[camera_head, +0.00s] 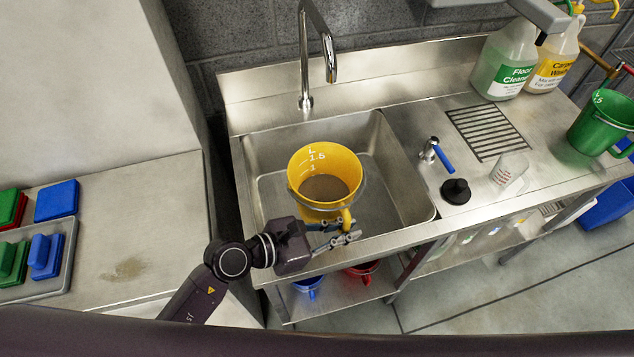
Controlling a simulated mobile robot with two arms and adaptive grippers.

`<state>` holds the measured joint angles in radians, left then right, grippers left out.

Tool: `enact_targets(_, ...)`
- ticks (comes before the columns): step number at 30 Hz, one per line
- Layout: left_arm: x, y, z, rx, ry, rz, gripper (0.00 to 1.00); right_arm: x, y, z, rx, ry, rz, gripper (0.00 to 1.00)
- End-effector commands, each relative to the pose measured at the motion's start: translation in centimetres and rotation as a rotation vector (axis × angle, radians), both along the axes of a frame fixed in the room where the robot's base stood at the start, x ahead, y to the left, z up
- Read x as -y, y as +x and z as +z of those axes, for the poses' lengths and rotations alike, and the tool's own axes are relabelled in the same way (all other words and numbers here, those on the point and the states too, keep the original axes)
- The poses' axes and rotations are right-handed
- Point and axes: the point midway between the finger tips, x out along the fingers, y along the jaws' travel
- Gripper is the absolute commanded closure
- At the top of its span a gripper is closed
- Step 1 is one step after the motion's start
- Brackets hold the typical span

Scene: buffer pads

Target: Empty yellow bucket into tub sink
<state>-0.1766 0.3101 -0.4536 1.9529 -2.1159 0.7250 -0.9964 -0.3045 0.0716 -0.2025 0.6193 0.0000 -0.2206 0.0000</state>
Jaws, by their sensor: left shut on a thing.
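The yellow bucket (318,206) is in the middle of the view, above the tub sink (263,158). It is close to upright, its opening faces up, and brownish contents show inside. White volume marks show on its inner wall. My left gripper (343,232) is at the bucket's near side and is shut on it, by its near right side where the handle is. The sink basin is steel, and its visible floor looks bare; the part under the bucket is hidden. My right gripper is not in view.
A chrome faucet (304,60) rises behind the basin. To the right are a blue-handled valve (440,154), a black plug (456,191), a clear cup (509,172), cleaner jugs (505,62) and a green bucket (600,125). Pads (56,201) lie on the left counter.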

Motion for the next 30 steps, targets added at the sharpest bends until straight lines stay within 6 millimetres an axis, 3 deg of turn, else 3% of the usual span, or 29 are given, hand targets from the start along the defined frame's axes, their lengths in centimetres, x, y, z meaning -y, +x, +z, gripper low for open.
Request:
enact_targets(1,1.8,-0.6,1.1,0.009,-0.004,-0.021,1.00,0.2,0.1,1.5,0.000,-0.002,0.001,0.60)
enact_targets(6,6.4,-3.1,1.2,0.019,0.001,-0.085,1.00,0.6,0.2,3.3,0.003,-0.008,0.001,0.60)
enact_targets(12,9.6,-5.2,1.3,0.026,0.004,-0.136,1.00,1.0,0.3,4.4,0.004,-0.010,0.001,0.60)
enact_targets(19,10.6,-5.9,1.2,0.028,0.006,-0.154,1.00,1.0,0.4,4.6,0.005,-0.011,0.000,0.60)
enact_targets(30,9.8,-5.5,1.0,0.027,0.006,-0.141,1.00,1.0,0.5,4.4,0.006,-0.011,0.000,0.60)
